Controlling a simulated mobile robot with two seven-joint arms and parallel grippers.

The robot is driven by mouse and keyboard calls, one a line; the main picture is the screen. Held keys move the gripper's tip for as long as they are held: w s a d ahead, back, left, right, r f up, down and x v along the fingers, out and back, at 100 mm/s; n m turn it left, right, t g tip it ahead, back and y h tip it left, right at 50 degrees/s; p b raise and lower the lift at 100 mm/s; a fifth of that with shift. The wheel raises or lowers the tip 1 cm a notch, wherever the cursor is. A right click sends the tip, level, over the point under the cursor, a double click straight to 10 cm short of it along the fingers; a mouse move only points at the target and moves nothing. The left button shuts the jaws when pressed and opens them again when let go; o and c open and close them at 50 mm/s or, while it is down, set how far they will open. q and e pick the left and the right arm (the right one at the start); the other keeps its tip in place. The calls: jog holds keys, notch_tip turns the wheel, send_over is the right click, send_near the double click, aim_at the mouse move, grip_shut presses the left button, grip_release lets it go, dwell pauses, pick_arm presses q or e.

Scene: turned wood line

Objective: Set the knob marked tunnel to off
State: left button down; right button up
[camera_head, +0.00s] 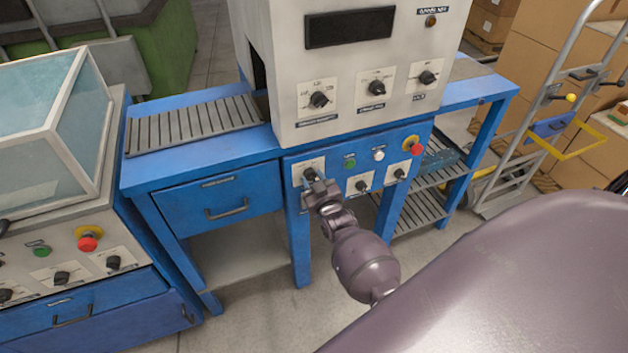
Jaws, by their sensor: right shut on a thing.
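A blue-fronted machine has a lower control panel (335,168) under a grey tunnel-like housing (358,70). A dark knob (310,173) on a white plate sits at the panel's upper left. My right gripper (314,182) is at this knob, its fingers shut on it and partly hiding it and its plate. The knob's marking and pointer setting are too small and covered to read, so I cannot tell from its label whether it is the tunnel knob. My left gripper is not in view.
The panel also has two lower knobs (361,186) (399,173), a green button (350,162), a white button (379,154) and a red stop button (412,146). Three knobs (376,87) sit on the housing. A blue drawer (220,204) is left; a hand truck (545,100) stands right.

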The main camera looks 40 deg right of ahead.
jog(key=shift+f+n, duration=0.1)
jog(key=shift+n, duration=0.3)
jog(key=o, duration=0.9)
jog(key=p+v, duration=0.1)
jog(key=v, duration=1)
jog(key=shift+d, duration=0.1)
jog(key=shift+w, duration=0.1)
